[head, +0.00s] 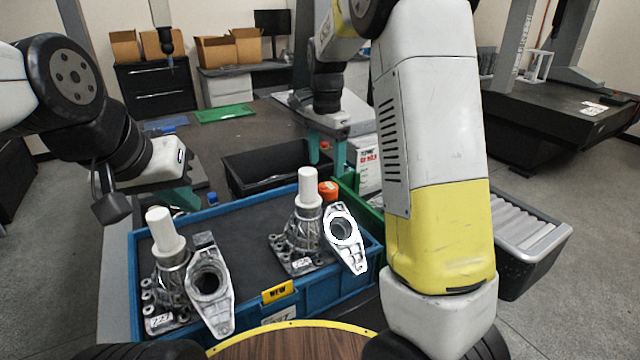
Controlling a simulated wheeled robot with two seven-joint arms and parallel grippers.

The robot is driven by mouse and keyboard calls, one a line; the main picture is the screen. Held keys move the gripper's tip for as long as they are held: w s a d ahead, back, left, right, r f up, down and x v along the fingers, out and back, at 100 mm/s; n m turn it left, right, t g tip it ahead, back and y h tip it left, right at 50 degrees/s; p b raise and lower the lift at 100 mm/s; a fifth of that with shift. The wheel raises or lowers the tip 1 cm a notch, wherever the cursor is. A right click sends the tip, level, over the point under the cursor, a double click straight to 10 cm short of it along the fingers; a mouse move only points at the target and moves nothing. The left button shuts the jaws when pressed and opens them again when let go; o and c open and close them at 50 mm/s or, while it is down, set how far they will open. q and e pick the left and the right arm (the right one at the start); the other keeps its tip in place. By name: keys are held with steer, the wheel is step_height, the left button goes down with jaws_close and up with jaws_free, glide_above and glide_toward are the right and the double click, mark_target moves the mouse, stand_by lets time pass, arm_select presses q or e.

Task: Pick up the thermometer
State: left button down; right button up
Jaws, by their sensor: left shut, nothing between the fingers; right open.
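I cannot make out a thermometer for certain in the head view. My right gripper (325,155) points down with its two teal fingers apart and nothing visible between them. It is over the right end of the black tray, behind the blue crate. My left gripper (188,199) is low over the back left part of the blue crate. Its teal fingers are partly hidden by its body, and it holds nothing that I can see.
The blue crate (283,307) holds metal castings (208,284) with white cylinders on top. An orange-capped item (328,190) stands behind the right casting. A black tray (245,172) lies behind the crate. A white box with red print (367,166) stands right of my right gripper.

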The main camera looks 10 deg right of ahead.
mark_target(328, 186)
steer(key=shift+s+d+f, duration=0.1)
steer(key=shift+s+f, duration=0.1)
steer(key=shift+f, duration=1.6)
steer(key=shift+s+d+f, duration=0.1)
steer(key=shift+s+f, duration=0.05)
steer(key=shift+f, duration=1.6)
